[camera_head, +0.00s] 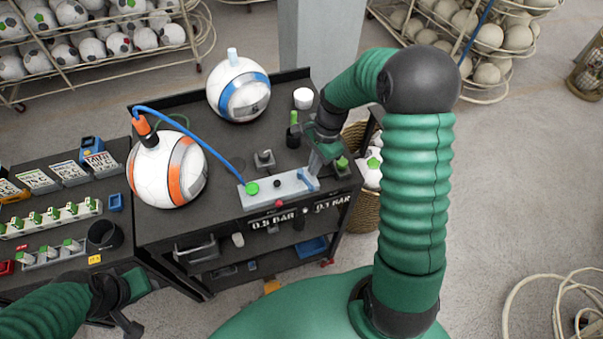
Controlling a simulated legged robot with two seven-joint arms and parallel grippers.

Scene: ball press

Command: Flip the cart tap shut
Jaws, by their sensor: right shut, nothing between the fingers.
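A grey metal block (276,191) lies on the cart's dark top (228,168), near its front right edge. A green button sits at its left end, and a blue tap lever (309,181) sits at its right end. My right gripper (314,166) is shut and empty, pointing down just above the lever. I cannot tell whether it touches the lever. The fingers partly cover that end of the block. My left gripper (132,322) hangs low at the bottom left, away from the cart; its finger opening is unclear.
A blue hose (200,142) runs from the orange-striped ball (170,172) to the block. A blue-striped ball (238,90) and a white cup (303,98) stand farther back. A wicker basket (366,210) is right of the cart. A side table (70,190) with signs stands left.

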